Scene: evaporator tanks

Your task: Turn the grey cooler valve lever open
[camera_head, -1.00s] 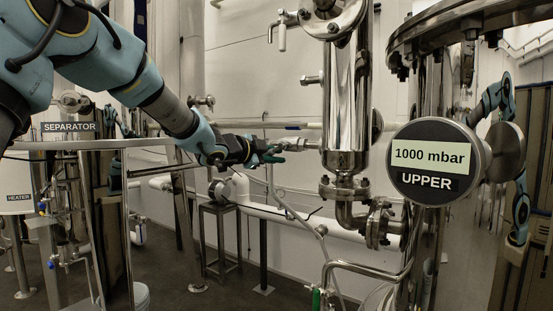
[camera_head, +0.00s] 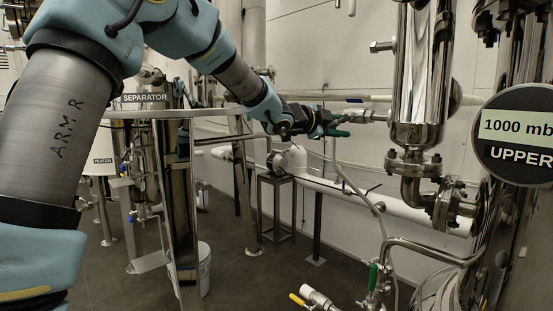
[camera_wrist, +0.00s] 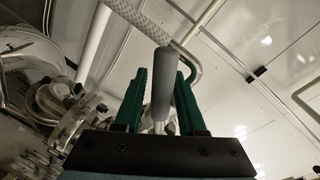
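The grey valve lever (camera_wrist: 164,82) is in the wrist view, a rounded grey handle standing between the two green fingers of my gripper (camera_wrist: 160,98). The fingers are apart on either side of it, with a gap visible on the left; contact on the right I cannot tell. In the head view my gripper (camera_head: 337,132) is at the end of the outstretched arm, beside the small pipe fitting (camera_head: 366,117) left of the shiny steel column (camera_head: 422,75). The lever itself cannot be made out there.
A gauge reading 1000 mbar, labelled UPPER (camera_head: 520,137), is at the right. A white pipe (camera_head: 400,207) runs below the gripper. A green-handled valve (camera_head: 373,276) is at bottom.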

